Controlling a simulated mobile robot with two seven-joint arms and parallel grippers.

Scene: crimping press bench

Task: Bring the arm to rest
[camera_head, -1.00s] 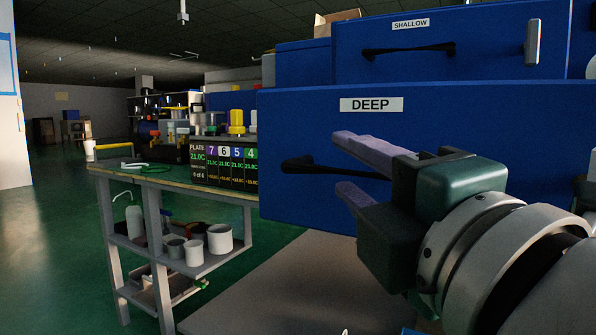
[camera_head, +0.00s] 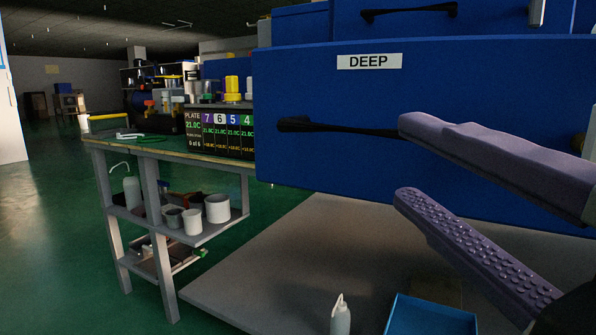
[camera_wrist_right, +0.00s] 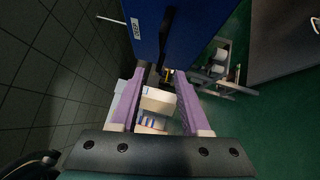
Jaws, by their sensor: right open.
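My right gripper (camera_head: 404,160) is at the right of the head view. Its two purple fingers are spread apart with nothing between them. They lie in front of the blue drawer labelled DEEP (camera_head: 300,85). The upper fingertip overlaps the end of the black drawer handle (camera_head: 335,128) in the picture; I cannot tell whether they touch. In the right wrist view the open fingers (camera_wrist_right: 160,78) point towards a white box (camera_wrist_right: 157,102) beyond them, with the blue drawer front (camera_wrist_right: 150,15) above. My left gripper is not in view.
A workbench (camera_head: 170,150) with a plate display (camera_head: 220,133) and jars stands at the left, cups on its lower shelf. A white bottle (camera_head: 341,315) and a blue tray (camera_head: 430,318) are low at the front. Green floor (camera_head: 50,230) is clear at the left.

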